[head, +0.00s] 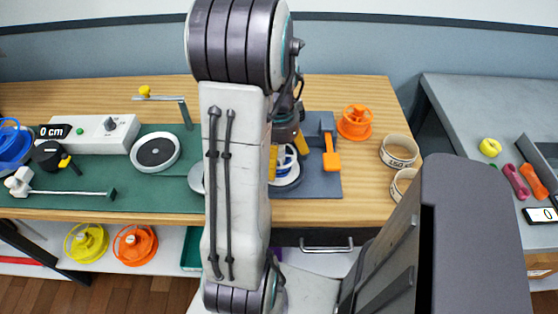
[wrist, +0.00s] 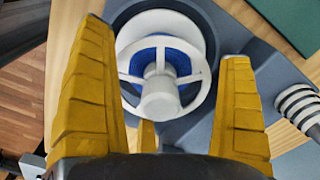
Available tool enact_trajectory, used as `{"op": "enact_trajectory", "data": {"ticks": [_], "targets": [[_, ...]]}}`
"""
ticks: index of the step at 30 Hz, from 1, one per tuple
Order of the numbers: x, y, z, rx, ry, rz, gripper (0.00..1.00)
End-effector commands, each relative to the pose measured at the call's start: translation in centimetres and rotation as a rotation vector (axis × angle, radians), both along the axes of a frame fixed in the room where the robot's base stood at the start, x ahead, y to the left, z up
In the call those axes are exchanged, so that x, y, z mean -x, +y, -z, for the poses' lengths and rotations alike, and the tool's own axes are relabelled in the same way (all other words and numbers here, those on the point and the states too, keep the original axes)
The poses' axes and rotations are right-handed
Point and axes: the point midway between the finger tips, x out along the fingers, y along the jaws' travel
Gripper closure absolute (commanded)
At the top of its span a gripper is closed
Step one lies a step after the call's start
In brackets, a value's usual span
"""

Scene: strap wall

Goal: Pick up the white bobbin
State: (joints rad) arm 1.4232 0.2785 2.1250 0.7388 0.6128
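The white bobbin (wrist: 200,92) has a spoked rim, a white hub and something blue inside. In the wrist view it stands on a dark round seat of a grey-blue fixture (wrist: 233,35). In the head view the bobbin (head: 285,158) is partly hidden behind my arm. My gripper (wrist: 170,70) is open, with its yellow fingers apart on the left and right of the bobbin in the picture. I see no clear contact between fingers and bobbin. In the head view the gripper (head: 301,152) is over the fixture, mostly hidden by my arm.
An orange spool (head: 355,122) and tan rings (head: 398,151) are on the wooden table to the right. A green mat (head: 185,187) with devices is at left. A grey side table (head: 480,110) stands at right.

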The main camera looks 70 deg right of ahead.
Motion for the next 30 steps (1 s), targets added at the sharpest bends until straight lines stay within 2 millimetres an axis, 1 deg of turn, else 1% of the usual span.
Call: {"op": "enact_trajectory", "data": {"ticks": [1,2,16,24,26,30], "targets": [[0.0,0.0,0.0,0.000,0.000,0.000,0.09],[0.0,0.0,0.0,0.000,0.000,0.000,0.12],[0.0,0.0,0.0,0.000,0.000,0.000,0.54],[0.0,-0.1,-0.3,0.002,0.000,0.000,0.55],[0.0,-0.1,-0.6,0.004,0.000,0.000,0.55],[0.0,-0.1,-2.4,0.006,0.000,0.000,0.55]]}}
